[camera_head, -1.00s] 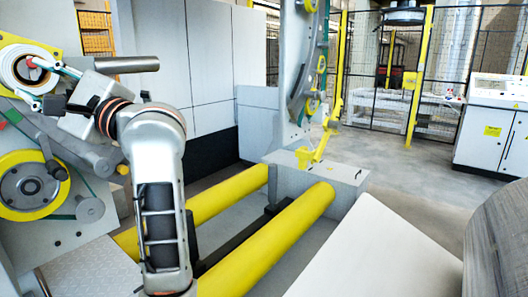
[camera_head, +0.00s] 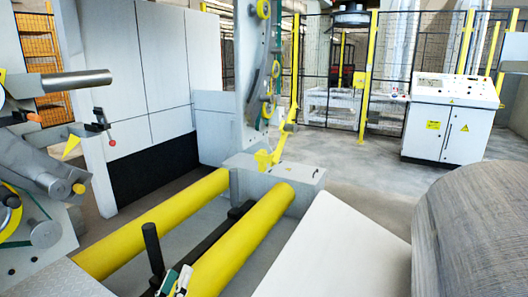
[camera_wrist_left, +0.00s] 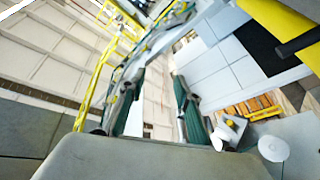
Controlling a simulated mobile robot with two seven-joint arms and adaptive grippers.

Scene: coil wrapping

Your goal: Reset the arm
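My left gripper (camera_head: 175,281) shows only by its fingertips at the bottom edge of the head view, in front of the near yellow roller (camera_head: 243,240). In the left wrist view its two green-padded fingers (camera_wrist_left: 160,105) stand apart with nothing between them, so it is open and empty. Most of my left arm is out of the head view. My right gripper is in neither view.
A wrapping machine with a grey bar (camera_head: 62,81) stands at the left. A large grey coil (camera_head: 475,235) is at the right beside a pale slanted panel (camera_head: 340,245). A white control cabinet (camera_head: 445,125) stands behind. Open floor lies between cabinet and machine.

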